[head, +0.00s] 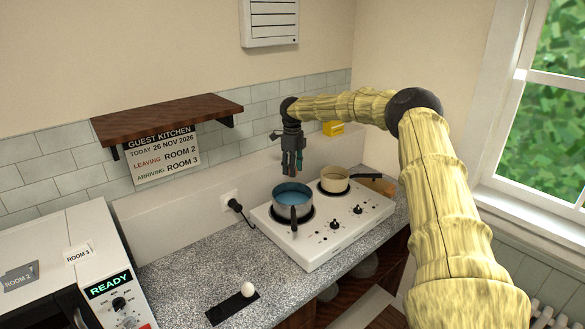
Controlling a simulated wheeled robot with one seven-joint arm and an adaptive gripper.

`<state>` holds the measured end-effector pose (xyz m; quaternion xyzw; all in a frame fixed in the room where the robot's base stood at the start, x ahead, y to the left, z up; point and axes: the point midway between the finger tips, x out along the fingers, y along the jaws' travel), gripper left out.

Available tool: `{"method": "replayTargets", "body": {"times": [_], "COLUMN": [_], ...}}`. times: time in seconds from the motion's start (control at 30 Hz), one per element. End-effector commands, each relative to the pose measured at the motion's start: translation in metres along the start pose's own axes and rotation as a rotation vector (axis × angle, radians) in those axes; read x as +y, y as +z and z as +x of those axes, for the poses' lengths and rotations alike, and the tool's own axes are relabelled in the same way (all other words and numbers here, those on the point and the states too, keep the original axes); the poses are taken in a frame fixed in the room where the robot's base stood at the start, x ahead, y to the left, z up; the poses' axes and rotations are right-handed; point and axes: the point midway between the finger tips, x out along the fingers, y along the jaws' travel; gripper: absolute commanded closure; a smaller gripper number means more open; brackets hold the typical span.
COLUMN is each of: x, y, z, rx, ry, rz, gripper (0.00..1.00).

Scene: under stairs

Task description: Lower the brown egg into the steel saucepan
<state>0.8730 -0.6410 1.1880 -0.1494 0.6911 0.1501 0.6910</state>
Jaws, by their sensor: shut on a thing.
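The steel saucepan (279,206) stands on the left hob plate, with blue inside it and its dark handle pointing to the front. My gripper (292,174) points down just above the back of this pan, its fingertips close to the rim. It is shut on what I take to be the brown egg, which the fingers hide almost wholly at this size. No brown egg shows elsewhere. I cannot tell exactly how high the fingertips are above the pan.
A second pan (334,185), pale inside, stands on the right plate of the white hob (325,235). A white egg (248,289) sits on a dark mat (226,309). The microwave (60,260) is at left, a wooden shelf (165,119) above, a yellow block (333,128) behind.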

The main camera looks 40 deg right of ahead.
Motion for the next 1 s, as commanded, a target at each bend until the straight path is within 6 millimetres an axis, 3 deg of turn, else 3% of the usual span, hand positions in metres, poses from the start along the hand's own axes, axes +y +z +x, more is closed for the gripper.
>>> {"method": "replayTargets", "body": {"times": [1.0], "x": [0.0], "y": [0.0], "z": [0.034], "rx": [0.0], "ry": [0.0], "rz": [0.0], "gripper": [0.88]}}
